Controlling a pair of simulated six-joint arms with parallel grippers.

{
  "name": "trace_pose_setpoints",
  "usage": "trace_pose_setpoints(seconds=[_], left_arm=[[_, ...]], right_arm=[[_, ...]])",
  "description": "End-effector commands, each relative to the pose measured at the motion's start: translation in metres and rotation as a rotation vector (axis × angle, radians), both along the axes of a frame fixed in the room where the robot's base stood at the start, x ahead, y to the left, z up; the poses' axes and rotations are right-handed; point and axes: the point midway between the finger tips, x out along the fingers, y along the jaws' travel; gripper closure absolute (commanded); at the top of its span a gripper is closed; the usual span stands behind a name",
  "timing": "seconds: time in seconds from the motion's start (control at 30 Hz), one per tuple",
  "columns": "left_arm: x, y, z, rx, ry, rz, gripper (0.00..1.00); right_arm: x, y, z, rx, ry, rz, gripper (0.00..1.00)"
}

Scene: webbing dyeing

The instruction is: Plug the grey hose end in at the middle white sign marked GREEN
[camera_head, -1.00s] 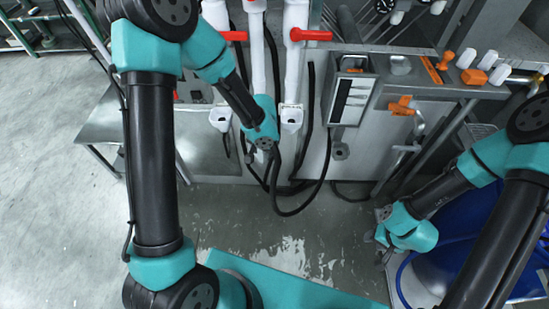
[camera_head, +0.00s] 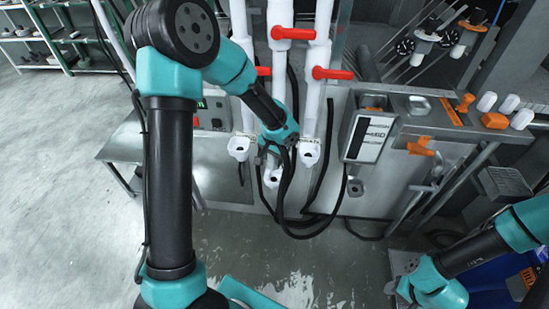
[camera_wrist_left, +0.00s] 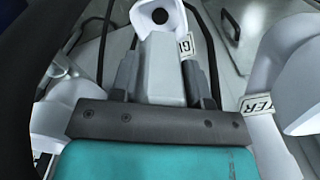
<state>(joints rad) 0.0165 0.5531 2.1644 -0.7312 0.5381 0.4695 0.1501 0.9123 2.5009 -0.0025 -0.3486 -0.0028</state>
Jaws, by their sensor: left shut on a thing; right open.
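The grey hose end (camera_wrist_left: 163,70) is a pale grey block held between the dark fingers of my left gripper (camera_wrist_left: 167,82) in the left wrist view. Beyond its tip is a white outlet with a round dark hole (camera_wrist_left: 160,14). A white sign (camera_wrist_left: 185,45) showing a "G" is partly hidden behind the hose end. In the head view my left gripper (camera_head: 268,153) is at the middle white pipe, just above its outlet (camera_head: 272,177); the grip is mostly hidden there. A gap between hose end and outlet cannot be judged. My right gripper (camera_head: 400,289) is open, low at the right.
White outlets stand left (camera_head: 239,147) and right (camera_head: 310,152) of the middle one. A sign ending "TER" (camera_wrist_left: 257,104) is at right in the wrist view. Red valve handles (camera_head: 332,73) stick out above. A black hose (camera_head: 300,232) hangs in a loop below.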

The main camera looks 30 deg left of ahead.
Motion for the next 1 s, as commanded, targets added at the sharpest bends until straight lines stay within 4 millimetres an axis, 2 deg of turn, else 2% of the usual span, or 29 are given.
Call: trace_pose_setpoints(seconds=[0.27,1.0], left_arm=[[0.000,0.000,-0.009,0.001,0.001,-0.001,0.88],[0.000,0.000,-0.049,0.001,0.002,0.000,0.88]], right_arm=[[0.000,0.000,0.000,0.000,0.000,0.000,0.57],[0.000,0.000,0.000,0.000,0.000,0.000,0.57]])
